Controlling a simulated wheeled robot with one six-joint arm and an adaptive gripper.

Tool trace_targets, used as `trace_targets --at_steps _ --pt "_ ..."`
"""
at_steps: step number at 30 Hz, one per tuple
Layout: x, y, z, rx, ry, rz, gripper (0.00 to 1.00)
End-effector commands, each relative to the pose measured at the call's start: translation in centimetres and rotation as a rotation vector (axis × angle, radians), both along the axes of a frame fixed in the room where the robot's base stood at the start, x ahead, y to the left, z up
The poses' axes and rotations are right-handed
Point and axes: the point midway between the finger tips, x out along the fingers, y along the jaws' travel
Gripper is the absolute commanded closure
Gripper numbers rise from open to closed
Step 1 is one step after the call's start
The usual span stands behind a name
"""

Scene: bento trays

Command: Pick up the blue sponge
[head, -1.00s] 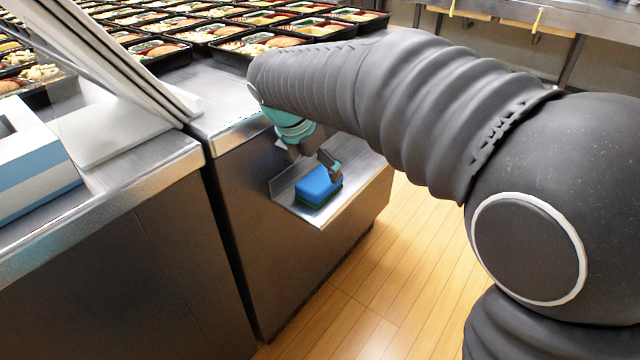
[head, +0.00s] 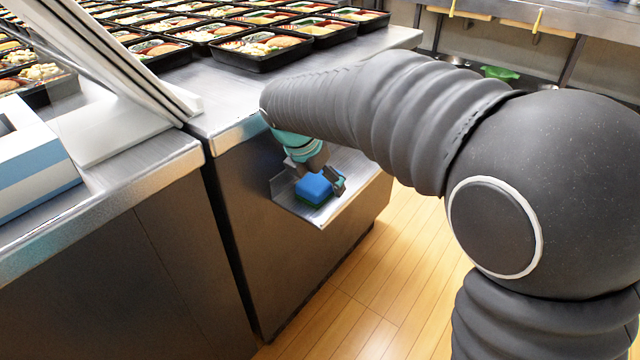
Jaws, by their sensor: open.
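The blue sponge (head: 313,189) has a green underside and lies on a small metal shelf (head: 318,217) fixed to the side of the steel counter. My gripper (head: 323,183) is open and low over the sponge, pointing down. One finger shows at the sponge's right side. The other finger is mostly hidden, and I cannot tell whether the fingers touch the sponge. My arm comes in from the right and covers part of the shelf's back.
Rows of filled bento trays (head: 262,62) stand on the steel counter (head: 205,95) above the shelf. A blue and white box (head: 32,165) sits on the left counter. The wooden floor (head: 400,290) is clear. A green item (head: 499,73) lies at the back right.

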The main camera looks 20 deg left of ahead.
Motion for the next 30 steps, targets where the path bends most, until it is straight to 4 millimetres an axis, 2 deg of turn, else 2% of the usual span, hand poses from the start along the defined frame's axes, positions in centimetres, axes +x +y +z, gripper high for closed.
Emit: trace_targets --at_steps 13,18,20,30 --pt "0.00 0.02 -0.23 0.001 0.000 0.000 0.06" --pt "0.00 0.01 -0.23 0.000 0.000 0.000 0.49" --pt "0.00 0.01 -0.23 0.000 0.000 0.000 0.60" --pt "0.02 -0.01 -0.22 0.000 0.000 0.000 0.60"
